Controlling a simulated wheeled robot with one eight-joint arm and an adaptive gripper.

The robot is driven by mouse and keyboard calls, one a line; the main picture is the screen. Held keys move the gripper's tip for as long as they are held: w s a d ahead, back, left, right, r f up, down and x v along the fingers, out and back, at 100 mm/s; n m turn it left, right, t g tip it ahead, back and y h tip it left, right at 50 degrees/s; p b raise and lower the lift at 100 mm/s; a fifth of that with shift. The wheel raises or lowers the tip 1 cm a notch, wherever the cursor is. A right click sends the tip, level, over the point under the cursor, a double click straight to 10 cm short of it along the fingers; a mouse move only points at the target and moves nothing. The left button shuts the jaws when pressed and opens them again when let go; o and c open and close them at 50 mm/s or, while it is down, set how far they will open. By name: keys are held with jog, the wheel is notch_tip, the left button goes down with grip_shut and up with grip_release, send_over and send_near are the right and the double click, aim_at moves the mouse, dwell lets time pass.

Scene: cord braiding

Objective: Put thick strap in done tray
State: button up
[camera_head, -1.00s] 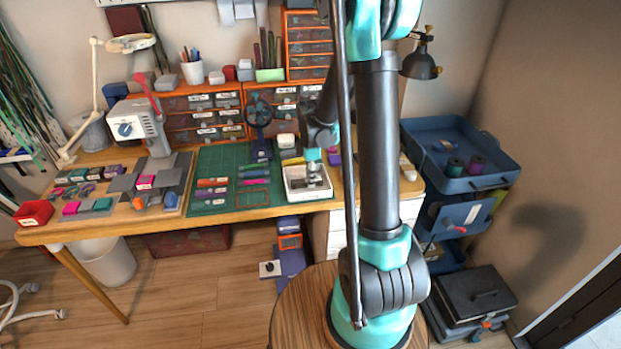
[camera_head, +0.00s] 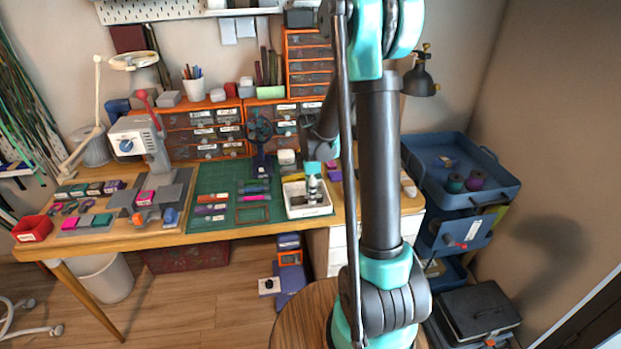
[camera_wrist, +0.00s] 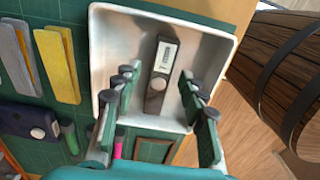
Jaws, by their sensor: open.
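A white tray (camera_head: 328,208), taken to be the done tray, stands on the right part of the bench mat. It also shows in the wrist view (camera_wrist: 222,50). A dark brown strap (camera_wrist: 155,98) with a white label and a grey round stud, seemingly the thick strap, lies inside the tray. My gripper (camera_wrist: 158,90) is open above the tray, with its fingers on either side of the strap and gaps to it on both sides. In the head view my gripper (camera_head: 313,190) is over the tray; the strap is mostly hidden there.
Yellow (camera_wrist: 57,65) and grey (camera_wrist: 17,58) strips lie left of the tray in the wrist view. A green cutting mat (camera_head: 225,180) holds several coloured rolled straps. Orange drawer units (camera_head: 205,125) back the bench. A blue bin (camera_head: 460,170) stands to the right.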

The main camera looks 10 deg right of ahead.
notch_tip(320, 180, up, 11)
jog(key=s+d+f+m+t, duration=0.2)
jog(key=s+f+m, duration=0.1)
jog(key=s+m, duration=0.6)
jog(key=s+d+f+m+t, duration=0.2)
jog(key=s+f+m, duration=0.1)
jog(key=s+m, duration=0.6)
jog(key=s, duration=0.2)
jog(key=shift+s+f, duration=0.3)
jog(key=shift+w, duration=0.1)
jog(key=shift+c, duration=0.4)
